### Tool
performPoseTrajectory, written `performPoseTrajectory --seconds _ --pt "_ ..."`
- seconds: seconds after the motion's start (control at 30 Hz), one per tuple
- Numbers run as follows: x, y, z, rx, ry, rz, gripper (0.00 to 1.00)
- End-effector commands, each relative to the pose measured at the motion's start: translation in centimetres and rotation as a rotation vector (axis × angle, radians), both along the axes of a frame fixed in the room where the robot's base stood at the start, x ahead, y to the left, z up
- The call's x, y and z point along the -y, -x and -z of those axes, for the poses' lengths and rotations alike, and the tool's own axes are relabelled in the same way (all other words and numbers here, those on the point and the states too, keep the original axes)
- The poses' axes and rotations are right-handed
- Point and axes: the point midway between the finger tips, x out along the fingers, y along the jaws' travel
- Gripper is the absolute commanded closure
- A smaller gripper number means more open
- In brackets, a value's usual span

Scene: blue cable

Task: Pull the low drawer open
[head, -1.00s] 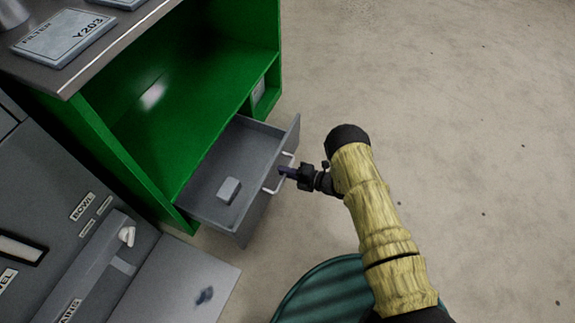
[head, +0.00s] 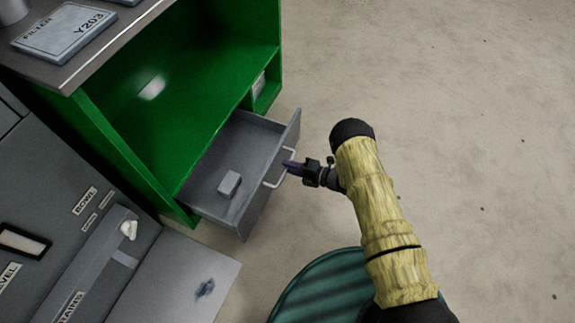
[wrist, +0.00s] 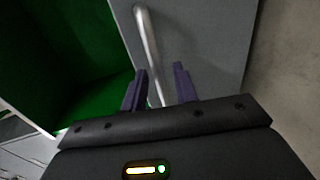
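The low drawer (head: 205,205) is grey and stands pulled out of the green cabinet, with its inside showing. Its front (head: 268,190) carries a pale bar handle (head: 287,158). My gripper (head: 289,167) is at the handle, on the outer side of the drawer front. In the wrist view, the two dark purple fingers (wrist: 160,90) are apart. The handle (wrist: 147,40) runs down to the gap between them, nearer the left finger. I cannot tell whether a finger touches it.
A small grey block (head: 229,183) lies in the drawer. The green cabinet (head: 190,95) has a worktop with a filter box (head: 66,33). Grey labelled units (head: 60,220) stand at the left. A round teal object (head: 325,290) is at the bottom. The floor at the right is clear.

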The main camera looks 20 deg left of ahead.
Motion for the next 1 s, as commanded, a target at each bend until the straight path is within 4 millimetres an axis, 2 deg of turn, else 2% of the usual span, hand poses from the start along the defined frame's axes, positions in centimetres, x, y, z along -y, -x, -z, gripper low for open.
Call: performPoseTrajectory --seconds 0.7,0.83,1.0 --pt "13.7 -0.2 -3.1 0.001 0.001 0.003 0.71" --pt "15.0 -0.1 -3.3 0.001 0.000 0.003 0.71" --pt "15.5 -0.1 -3.2 0.001 0.000 0.001 0.71"
